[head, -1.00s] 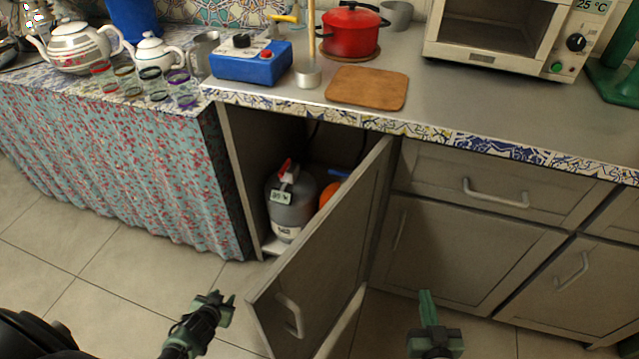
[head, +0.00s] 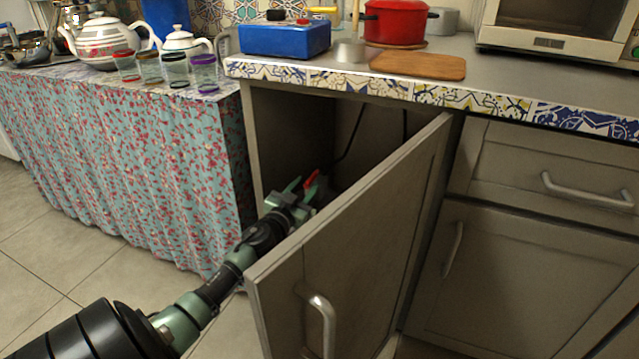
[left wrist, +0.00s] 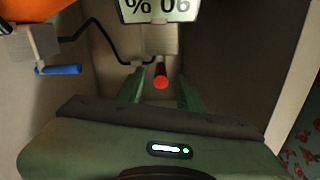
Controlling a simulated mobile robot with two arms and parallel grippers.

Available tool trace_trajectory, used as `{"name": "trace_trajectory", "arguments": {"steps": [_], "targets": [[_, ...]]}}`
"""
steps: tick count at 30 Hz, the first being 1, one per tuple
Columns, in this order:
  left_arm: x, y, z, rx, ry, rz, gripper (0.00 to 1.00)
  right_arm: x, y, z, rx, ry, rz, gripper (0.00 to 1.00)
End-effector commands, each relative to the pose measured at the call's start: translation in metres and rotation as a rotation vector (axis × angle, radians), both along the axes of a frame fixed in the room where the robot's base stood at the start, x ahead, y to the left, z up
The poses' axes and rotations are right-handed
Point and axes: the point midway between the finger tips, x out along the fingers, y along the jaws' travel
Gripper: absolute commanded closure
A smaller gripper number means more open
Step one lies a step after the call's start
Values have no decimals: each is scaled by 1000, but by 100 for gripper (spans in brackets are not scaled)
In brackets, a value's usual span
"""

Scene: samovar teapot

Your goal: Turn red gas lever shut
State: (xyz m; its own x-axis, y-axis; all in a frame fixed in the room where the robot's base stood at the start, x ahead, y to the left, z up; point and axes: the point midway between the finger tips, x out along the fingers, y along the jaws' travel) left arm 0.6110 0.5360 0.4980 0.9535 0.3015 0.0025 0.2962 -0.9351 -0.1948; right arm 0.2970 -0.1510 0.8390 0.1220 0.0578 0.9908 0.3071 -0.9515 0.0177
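The red gas lever (head: 312,178) shows just beyond my left gripper (head: 298,188), inside the open cabinet under the counter. In the left wrist view the round red end of the lever (left wrist: 161,82) lies between my two green fingertips (left wrist: 161,92), with a gap on both sides. My left gripper is open. My right gripper is out of view.
The open cabinet door (head: 350,240) stands close to the right of my left arm. A flowered curtain (head: 130,160) hangs to the left. In the left wrist view a blue handle (left wrist: 58,70) and an orange object (left wrist: 30,8) are at upper left.

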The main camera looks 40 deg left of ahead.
Motion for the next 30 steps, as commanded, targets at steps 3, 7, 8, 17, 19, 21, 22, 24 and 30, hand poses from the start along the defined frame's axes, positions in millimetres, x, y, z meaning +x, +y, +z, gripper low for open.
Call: {"name": "trace_trajectory", "arguments": {"steps": [3, 7, 8, 17, 19, 21, 22, 24, 30], "targets": [[20, 7, -2, 3, -1, 1, 63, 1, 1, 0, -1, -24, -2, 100], [38, 13, -1, 1, -1, 2, 63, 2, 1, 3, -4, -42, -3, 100], [42, 14, -2, 0, 0, 1, 63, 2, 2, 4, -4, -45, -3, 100], [56, 19, -1, 0, 2, 1, 63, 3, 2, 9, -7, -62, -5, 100], [56, 19, -1, 0, 2, 1, 63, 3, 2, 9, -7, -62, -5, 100], [56, 19, -1, 0, 2, 1, 63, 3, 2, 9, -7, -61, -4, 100], [56, 19, -1, 0, 2, 1, 63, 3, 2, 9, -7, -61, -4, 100], [56, 19, -1, 0, 2, 1, 77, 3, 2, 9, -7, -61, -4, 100], [56, 19, -1, 0, 3, 2, 100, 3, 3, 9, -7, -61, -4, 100]]}}
